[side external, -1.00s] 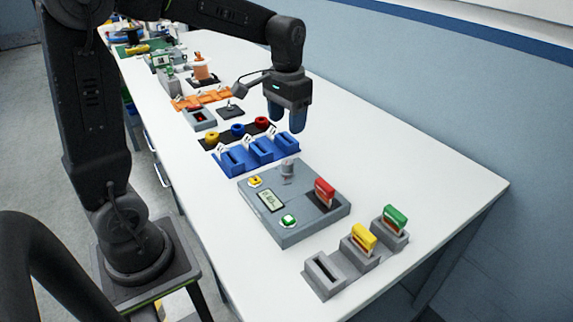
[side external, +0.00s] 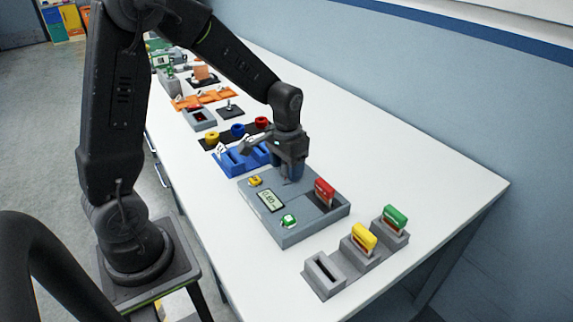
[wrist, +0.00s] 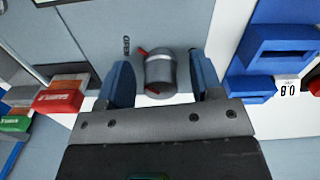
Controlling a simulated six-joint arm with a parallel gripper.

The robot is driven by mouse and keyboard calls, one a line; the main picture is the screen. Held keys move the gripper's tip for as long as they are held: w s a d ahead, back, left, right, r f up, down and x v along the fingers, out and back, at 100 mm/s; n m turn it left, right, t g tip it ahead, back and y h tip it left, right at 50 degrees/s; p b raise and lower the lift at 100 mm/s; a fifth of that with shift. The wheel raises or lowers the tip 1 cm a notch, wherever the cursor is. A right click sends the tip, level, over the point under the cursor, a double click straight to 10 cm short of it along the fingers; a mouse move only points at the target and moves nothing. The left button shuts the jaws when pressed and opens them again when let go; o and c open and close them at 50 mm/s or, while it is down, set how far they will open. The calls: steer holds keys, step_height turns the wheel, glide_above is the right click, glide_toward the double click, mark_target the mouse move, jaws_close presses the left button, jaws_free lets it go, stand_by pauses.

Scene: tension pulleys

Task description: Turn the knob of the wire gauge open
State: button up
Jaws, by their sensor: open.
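My gripper (side external: 288,176) points down over the far part of the box. Its blue fingers (wrist: 162,80) are open, one on each side of the knob, with a gap visible on both sides. The knob is mostly hidden by my gripper in the side view.
A red-topped piece (side external: 325,192) stands in the gauge close to my gripper. A blue slotted holder (side external: 236,160) lies beyond the box. Grey stands (side external: 323,277) with a yellow (side external: 364,238) and a green piece (side external: 395,217) are nearer. The table's right side is clear.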

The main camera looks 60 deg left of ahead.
steer(key=c, duration=0.9)
steer(key=shift+n, duration=2.9)
steer(key=shift+w, duration=0.1)
steer(key=o, duration=0.9)
steer(key=shift+r, duration=0.15)
step_height(320, 180, up, 14)
steer(key=shift+f, duration=0.2)
